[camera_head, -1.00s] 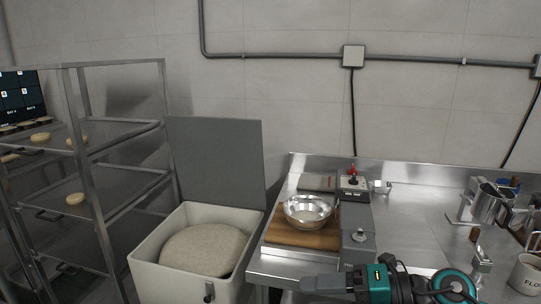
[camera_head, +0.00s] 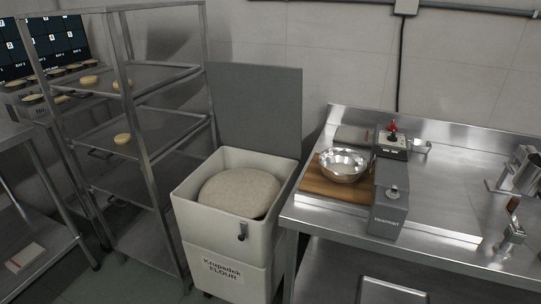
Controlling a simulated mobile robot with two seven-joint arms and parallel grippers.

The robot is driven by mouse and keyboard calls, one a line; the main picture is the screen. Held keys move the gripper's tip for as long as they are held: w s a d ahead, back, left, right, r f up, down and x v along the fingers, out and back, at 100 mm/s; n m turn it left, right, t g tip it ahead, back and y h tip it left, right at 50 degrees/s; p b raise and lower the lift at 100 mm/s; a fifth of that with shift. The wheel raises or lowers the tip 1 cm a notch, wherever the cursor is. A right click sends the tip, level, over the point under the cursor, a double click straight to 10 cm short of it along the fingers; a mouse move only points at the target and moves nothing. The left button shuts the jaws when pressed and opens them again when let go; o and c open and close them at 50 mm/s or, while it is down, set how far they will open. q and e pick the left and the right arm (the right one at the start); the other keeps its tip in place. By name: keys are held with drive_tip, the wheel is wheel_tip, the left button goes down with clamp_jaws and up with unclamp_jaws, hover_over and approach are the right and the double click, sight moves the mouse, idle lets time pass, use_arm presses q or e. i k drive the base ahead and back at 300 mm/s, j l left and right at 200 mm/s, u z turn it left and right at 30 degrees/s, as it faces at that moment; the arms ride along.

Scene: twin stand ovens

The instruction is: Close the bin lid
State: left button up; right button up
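The white flour bin (camera_head: 222,228) stands on the floor between the metal rack and the steel table. Its label reads "Krupadek FLOUR", and a dark latch sits on its front. The grey lid (camera_head: 255,105) stands upright at the back of the bin, so the bin is open. A rounded heap of pale flour (camera_head: 238,193) fills the inside. Neither of my grippers shows in the view.
A steel table (camera_head: 440,200) stands right of the bin, with a scale (camera_head: 388,212), a steel bowl (camera_head: 343,164) and a wooden board (camera_head: 318,182) on it. A metal rack (camera_head: 135,130) with dough pieces stands close at left.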

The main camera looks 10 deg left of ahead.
sight(258, 107)
drive_tip(key=i+j, duration=0.25)
drive_tip(key=j, duration=0.15)
drive_tip(key=i+j+z, duration=0.1)
drive_tip(key=i+j, duration=0.4)
drive_tip(key=j, duration=0.25)
drive_tip(key=z, duration=0.05)
